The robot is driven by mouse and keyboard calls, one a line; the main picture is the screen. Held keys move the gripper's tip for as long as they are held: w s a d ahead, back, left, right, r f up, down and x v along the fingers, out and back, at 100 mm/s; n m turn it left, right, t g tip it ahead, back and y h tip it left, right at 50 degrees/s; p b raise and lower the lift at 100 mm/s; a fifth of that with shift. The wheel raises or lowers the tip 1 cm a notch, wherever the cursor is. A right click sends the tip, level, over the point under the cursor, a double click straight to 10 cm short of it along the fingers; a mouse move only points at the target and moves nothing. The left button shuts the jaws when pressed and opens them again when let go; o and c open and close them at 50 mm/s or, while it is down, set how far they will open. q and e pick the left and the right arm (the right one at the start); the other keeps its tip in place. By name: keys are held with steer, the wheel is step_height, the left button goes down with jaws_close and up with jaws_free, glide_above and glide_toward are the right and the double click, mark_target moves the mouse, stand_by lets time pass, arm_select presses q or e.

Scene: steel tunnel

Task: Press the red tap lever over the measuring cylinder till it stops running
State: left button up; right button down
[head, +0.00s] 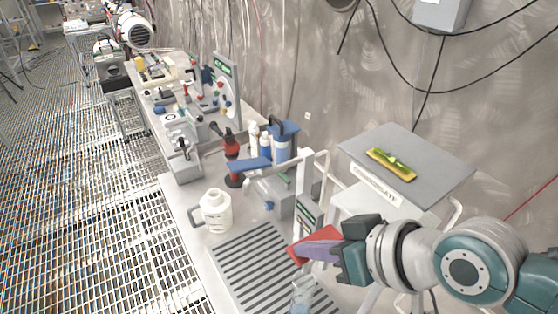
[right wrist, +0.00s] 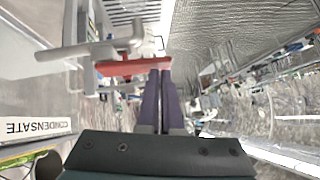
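The red tap lever (head: 318,238) sticks out from a pale post above the drain grate. In the right wrist view the red lever (right wrist: 132,68) lies across the tips of my fingers. My right gripper (head: 318,250) has its purple fingers together, with the tips at the lever, seemingly touching it; the lever is not between them. The fingers also show shut in the right wrist view (right wrist: 161,90). The clear measuring cylinder (head: 302,294) stands below the lever, cut off by the bottom edge; its level and any stream are hard to make out. My left gripper is not in view.
The slotted drain grate (head: 228,262) lies on the bench. A white jug (head: 215,211), a blue-handled lever (head: 249,165) and bottles stand behind. A grey-topped condensate box (head: 358,155) with a yellow tray (head: 391,166) is at right, near my right arm.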

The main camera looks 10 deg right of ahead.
steer(key=shift+s+r+p, duration=0.1)
steer(key=shift+r+p, duration=0.35)
steer(key=shift+r, duration=0.15)
steer(key=w+r+p+v, duration=0.2)
steer(key=p+v, duration=0.1)
steer(key=v, duration=0.9)
steer(key=shift+s+r+p, duration=0.25)
steer(key=shift+p, duration=0.15)
steer(key=shift+a, duration=0.1)
stand_by(0.4)
